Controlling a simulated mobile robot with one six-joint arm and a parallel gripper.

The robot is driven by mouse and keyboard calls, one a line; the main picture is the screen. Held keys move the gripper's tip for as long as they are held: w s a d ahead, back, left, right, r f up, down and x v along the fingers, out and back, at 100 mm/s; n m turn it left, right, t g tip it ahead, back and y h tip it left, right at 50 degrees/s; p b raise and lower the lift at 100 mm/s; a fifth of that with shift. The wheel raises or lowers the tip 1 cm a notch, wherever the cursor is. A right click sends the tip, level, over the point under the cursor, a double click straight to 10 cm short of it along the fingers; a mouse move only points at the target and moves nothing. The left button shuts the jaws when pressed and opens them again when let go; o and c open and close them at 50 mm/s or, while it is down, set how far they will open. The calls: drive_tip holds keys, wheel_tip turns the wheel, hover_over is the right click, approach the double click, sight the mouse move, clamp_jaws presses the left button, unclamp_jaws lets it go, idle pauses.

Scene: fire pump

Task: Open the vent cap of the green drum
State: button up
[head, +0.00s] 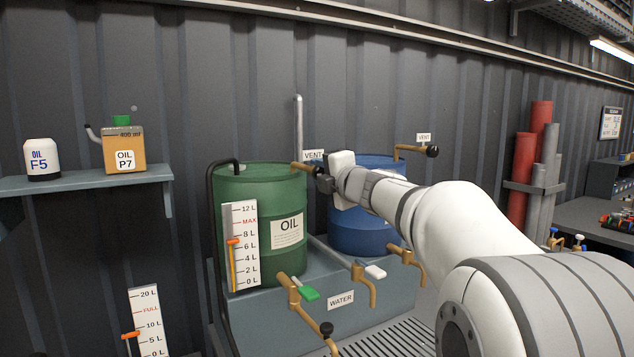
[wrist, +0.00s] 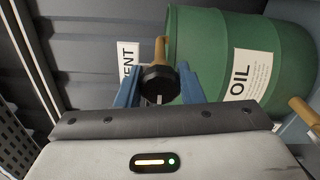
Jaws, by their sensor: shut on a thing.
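The green drum (head: 265,190) marked OIL stands on a grey stand left of the blue drum. Its brass vent pipe (head: 301,166) sticks out to the right near the top, and the black vent cap (wrist: 157,80) is on its end. My gripper (head: 323,178) reaches in from the right. In the wrist view, its blue fingers (wrist: 159,84) lie on both sides of the cap and are shut on it. The cap is still at the pipe's end. The gripper hides most of it in the head view.
The blue drum (head: 355,232) stands close behind my arm, with its own vent (head: 432,151). Brass taps with a green handle (head: 307,291) and a white handle (head: 375,271) jut out below. A shelf (head: 85,181) with oil containers hangs at left.

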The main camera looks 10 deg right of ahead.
drive_tip(key=n, duration=0.2)
drive_tip(key=n+b, duration=0.2)
drive_tip(key=n, duration=0.1)
drive_tip(key=shift+f+n, duration=0.25)
drive_tip(key=shift+n, duration=0.05)
drive_tip(key=shift+b, duration=0.3)
drive_tip(key=o, duration=1)
drive_tip(key=shift+r, duration=0.2)
drive_tip(key=shift+s, duration=0.1)
drive_tip(key=v, duration=0.7)
drive_tip(key=shift+s+b, duration=0.3)
drive_tip(key=shift+b, duration=0.15)
drive_tip(key=shift+d, duration=0.1)
